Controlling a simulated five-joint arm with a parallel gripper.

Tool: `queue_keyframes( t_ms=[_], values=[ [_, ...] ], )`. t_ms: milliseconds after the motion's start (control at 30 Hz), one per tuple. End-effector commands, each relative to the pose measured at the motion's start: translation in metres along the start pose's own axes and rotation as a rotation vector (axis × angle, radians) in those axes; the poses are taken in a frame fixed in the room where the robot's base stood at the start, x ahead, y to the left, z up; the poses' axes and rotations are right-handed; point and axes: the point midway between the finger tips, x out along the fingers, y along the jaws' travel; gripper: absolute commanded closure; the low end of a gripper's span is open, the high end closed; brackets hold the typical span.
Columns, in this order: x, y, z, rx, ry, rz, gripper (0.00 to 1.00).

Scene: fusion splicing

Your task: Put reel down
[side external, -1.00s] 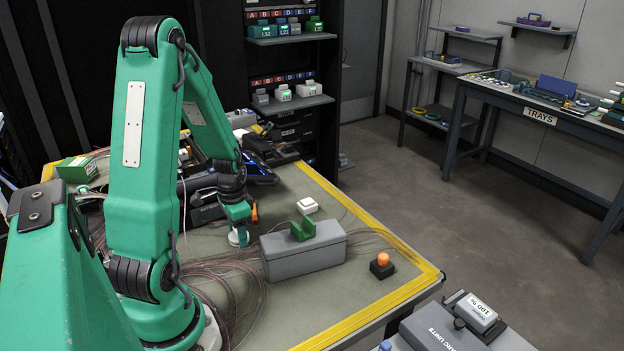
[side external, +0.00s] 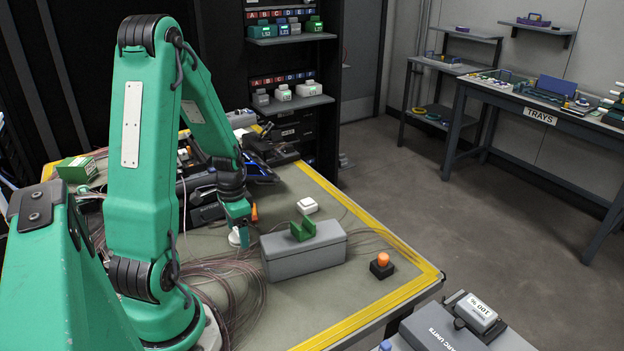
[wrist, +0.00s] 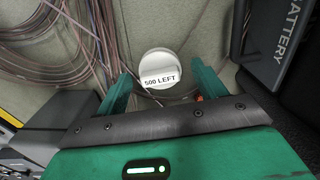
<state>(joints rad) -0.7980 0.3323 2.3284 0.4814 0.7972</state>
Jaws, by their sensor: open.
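The reel is a small white round piece labelled "500 LEFT" and shows in the wrist view (wrist: 160,70). It lies on the grey-green bench mat, and it also shows as a white patch beside my gripper in the side view (side external: 234,238). My gripper (wrist: 162,86) is open, with one green finger on each side of the reel's near edge and a visible gap to both. In the side view my gripper (side external: 241,232) is low over the mat, left of the grey box. The near part of the reel sits close to the gripper's dark edge.
A grey box (side external: 305,258) with a green cradle (side external: 303,231) on top stands just right of my gripper. Thin brownish fibres (wrist: 75,45) lie loose on the mat at the left. A dark case marked "BATTERY" (wrist: 280,45) is close on the right in the wrist view.

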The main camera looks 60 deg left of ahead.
Motion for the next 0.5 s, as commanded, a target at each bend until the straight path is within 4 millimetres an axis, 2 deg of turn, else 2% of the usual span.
queue_keyframes(
  t_ms=[500],
  values=[
    [-0.061,-0.001,-0.001,0.000,0.004,-0.004,0.30]
  ],
)
